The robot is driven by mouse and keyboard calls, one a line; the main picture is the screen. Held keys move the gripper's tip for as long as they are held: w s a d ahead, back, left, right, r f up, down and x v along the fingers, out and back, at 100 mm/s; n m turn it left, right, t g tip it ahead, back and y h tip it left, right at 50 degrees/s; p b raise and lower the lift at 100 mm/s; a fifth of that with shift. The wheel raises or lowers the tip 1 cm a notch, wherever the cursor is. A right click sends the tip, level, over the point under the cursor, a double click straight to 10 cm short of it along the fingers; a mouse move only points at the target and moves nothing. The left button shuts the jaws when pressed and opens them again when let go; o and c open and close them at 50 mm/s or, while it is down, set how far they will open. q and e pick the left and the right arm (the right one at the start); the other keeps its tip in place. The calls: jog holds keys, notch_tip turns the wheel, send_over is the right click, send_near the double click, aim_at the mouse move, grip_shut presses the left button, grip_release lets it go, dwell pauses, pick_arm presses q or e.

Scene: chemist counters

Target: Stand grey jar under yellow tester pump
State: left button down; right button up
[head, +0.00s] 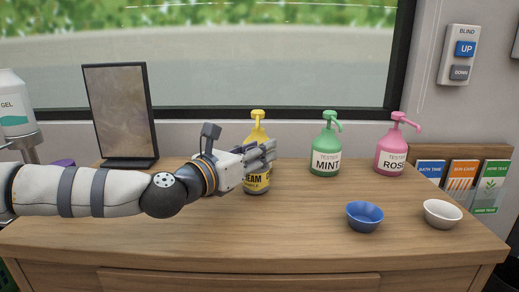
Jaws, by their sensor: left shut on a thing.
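The yellow tester pump (258,129) stands at the back of the counter, in the middle of the head view. Its head and upper body show; the lower part is hidden. A grey jar with a yellow label reading "EAM" (257,183) is in front of it, its top covered by my fingers. My left gripper (264,157) comes in from the left and is shut on the jar. I cannot tell whether the jar touches the counter or sits right under the spout. My right gripper is not in view.
A green MINT pump (326,154) and a pink ROSE pump (391,152) stand to the right. A blue bowl (364,217) and a white bowl (442,214) sit at the front right. A dark-framed panel (119,112) stands at the back left. The front middle counter (280,232) is clear.

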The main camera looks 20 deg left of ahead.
pick_arm(q)
jog(key=c, duration=1.1)
grip_release()
jog(key=shift+w+d+f, duration=0.15)
jog(key=shift+f, duration=0.05)
jog(key=shift+r, duration=0.1)
jog(key=shift+r, duration=0.25)
jog(key=v, duration=1.2)
jog(key=shift+f+p, duration=0.15)
jog(key=shift+p, duration=0.15)
